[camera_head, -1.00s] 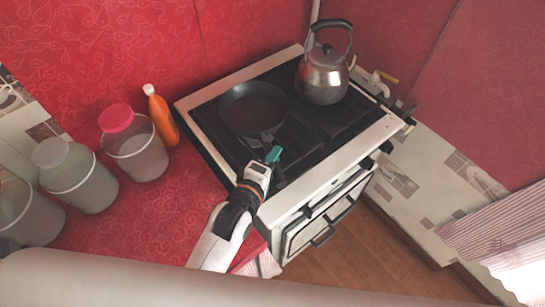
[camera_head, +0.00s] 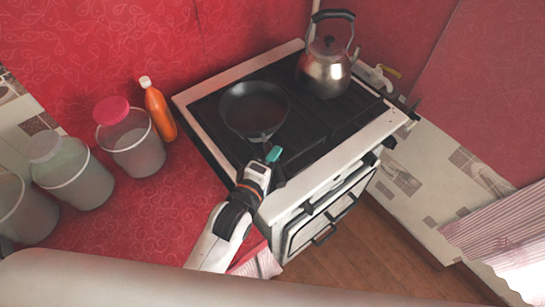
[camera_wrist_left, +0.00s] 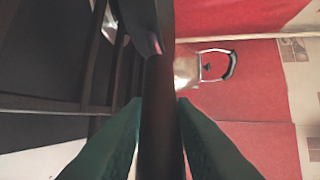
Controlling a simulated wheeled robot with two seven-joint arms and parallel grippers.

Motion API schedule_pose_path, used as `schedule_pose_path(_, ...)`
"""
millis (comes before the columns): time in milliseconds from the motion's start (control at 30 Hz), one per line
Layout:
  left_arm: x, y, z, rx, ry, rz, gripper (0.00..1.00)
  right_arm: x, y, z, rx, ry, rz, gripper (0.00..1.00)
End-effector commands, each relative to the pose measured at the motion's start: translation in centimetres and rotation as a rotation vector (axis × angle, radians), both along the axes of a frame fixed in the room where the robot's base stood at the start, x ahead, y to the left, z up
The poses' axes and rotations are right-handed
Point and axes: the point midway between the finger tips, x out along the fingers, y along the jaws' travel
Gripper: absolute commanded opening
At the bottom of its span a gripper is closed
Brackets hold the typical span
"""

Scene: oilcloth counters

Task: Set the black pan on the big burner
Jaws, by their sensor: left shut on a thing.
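The black pan (camera_head: 256,108) is over the back-left part of the stove's dark top in the head view. I cannot tell whether its base touches the grate. My left gripper (camera_head: 272,155), with green fingertips, is shut on the pan's handle, which points toward the stove's front. In the left wrist view the dark handle (camera_wrist_left: 160,118) runs between the two green fingers. The stove top (camera_head: 325,125) has dark grates. I cannot make out the big burner; the pan covers part of the top. My right gripper is not in view.
A metal kettle (camera_head: 324,70) stands at the stove's back right, near the pan. On the red counter (camera_head: 150,220) to the left stand an orange bottle (camera_head: 158,110) and several buckets (camera_head: 132,145). The stove's front right looks clear.

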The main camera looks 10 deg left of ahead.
Motion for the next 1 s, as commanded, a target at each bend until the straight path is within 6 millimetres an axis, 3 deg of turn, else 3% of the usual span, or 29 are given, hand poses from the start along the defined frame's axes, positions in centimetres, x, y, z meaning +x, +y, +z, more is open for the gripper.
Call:
schedule_pose_path(567, 0.1, 0.0, -0.5, 0.001, -0.014, 0.0, 0.0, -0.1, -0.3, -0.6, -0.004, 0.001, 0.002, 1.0)
schedule_pose_path(600, 0.1, 0.0, -0.5, 0.001, -0.014, 0.0, 0.3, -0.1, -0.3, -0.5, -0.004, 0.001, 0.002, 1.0)
schedule_pose_path(700, 0.1, 0.0, -0.6, 0.001, -0.011, 0.0, 0.46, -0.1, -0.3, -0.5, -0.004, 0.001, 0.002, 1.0)
schedule_pose_path(1000, -0.2, 0.0, -1.3, -0.001, 0.01, 0.0, 0.49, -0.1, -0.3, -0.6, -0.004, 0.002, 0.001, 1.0)
